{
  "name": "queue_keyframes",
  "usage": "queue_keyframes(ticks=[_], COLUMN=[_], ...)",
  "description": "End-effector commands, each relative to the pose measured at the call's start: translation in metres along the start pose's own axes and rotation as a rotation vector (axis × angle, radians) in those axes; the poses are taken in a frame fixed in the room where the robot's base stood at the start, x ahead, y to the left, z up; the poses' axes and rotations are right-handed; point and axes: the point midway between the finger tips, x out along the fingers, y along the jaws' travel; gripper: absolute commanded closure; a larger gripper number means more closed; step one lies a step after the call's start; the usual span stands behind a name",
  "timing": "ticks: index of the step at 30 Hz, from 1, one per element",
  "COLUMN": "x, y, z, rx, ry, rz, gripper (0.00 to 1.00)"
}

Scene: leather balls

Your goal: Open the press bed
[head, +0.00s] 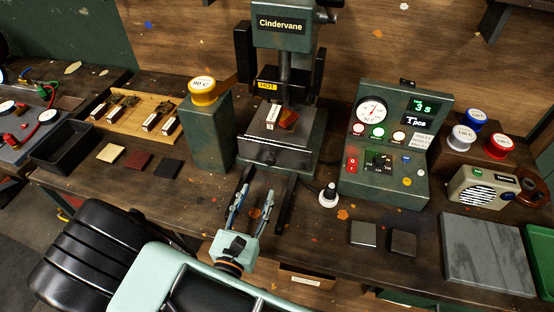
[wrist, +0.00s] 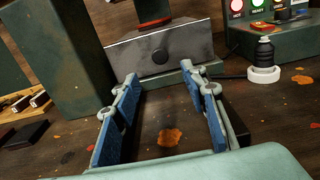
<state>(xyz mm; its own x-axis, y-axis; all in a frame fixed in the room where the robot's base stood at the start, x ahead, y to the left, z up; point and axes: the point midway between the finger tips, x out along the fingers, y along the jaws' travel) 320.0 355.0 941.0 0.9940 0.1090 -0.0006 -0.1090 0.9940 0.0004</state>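The Cindervane press (head: 283,30) stands against the back wall. Its grey metal press bed (head: 265,157) sits beneath the ram, between dark rails that run toward the front. A reddish-brown piece (head: 288,120) and a white tag (head: 272,116) lie on the bed. My gripper (head: 252,190) is open and empty in front of the bed.
A green post with a yellow-topped cap (head: 204,88) stands left of the press. A control box (head: 385,140) stands right. A black-and-white knobbed item (head: 328,195) sits near the right rail. Two small dark squares (head: 363,234) lie at front right.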

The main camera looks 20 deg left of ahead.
Motion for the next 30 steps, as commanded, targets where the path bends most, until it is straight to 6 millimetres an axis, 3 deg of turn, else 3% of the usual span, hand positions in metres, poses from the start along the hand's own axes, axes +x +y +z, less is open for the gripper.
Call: queue_keyframes(ticks=[5,18,30], x=[0.017,0.093,0.107], y=[0.000,0.001,0.001], z=[0.001,0.001,0.000], rx=[0.000,0.001,0.000], ry=[-0.002,-0.001,0.000], rz=[0.002,0.001,0.002], gripper=[0.60,0.60,0.60])
